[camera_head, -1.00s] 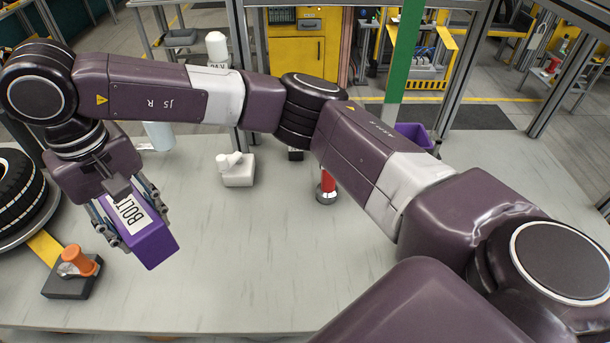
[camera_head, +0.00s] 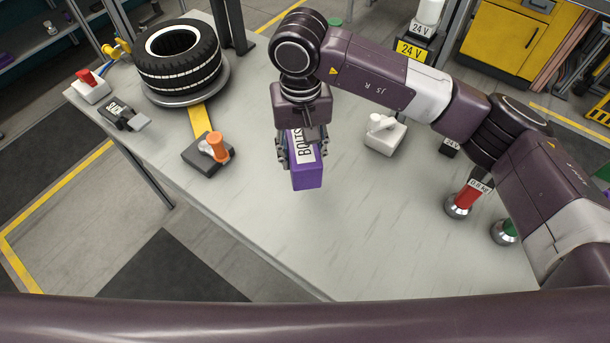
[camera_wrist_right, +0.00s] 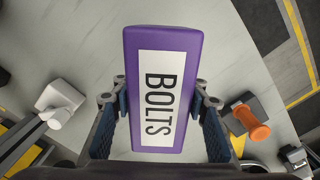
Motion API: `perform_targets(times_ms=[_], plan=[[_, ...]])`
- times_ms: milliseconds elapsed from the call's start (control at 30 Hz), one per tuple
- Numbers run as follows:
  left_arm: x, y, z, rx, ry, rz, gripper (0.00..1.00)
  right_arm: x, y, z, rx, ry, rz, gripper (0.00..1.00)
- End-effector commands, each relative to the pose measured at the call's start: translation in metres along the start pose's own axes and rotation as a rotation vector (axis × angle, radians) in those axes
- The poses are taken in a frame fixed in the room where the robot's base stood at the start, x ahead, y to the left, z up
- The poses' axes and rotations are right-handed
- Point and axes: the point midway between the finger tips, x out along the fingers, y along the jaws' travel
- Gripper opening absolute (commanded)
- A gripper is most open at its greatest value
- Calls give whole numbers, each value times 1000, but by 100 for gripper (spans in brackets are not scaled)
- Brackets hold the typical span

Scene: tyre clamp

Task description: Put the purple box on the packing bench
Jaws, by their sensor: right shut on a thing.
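The purple box (camera_head: 306,175) has a white label reading BOLTS. My right gripper (camera_head: 301,150) is shut on it, with one finger on each side. In the right wrist view the purple box (camera_wrist_right: 163,90) lies between the fingers of the right gripper (camera_wrist_right: 162,108). The box appears held above a pale grey bench (camera_head: 250,230); the gap below it is hard to judge. I cannot tell whether this is the packing bench. My left gripper is not in view.
A tyre (camera_head: 178,57) on a round plate stands at the bench's left. Near it are an orange-handled clamp (camera_head: 215,147) and a red-topped switch (camera_head: 88,82). A white fixture (camera_head: 385,135) and a red cylinder (camera_head: 465,197) stand right of the box. The front middle is clear.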

Motion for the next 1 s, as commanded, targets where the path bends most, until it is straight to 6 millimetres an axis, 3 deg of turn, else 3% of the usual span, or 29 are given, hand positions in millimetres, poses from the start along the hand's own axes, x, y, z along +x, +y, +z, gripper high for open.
perform_targets(times_ms=[100, 200, 700, 1000], plan=[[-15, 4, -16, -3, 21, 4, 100, 27, 0, 2, 1, -6, -1, 2], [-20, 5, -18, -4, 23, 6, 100, 47, -1, 1, 1, -3, -1, 2], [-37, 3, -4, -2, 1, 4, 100, 105, -2, 0, 1, -2, -2, 2], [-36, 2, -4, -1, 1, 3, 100, 110, -1, -1, -1, 2, -1, 2]])
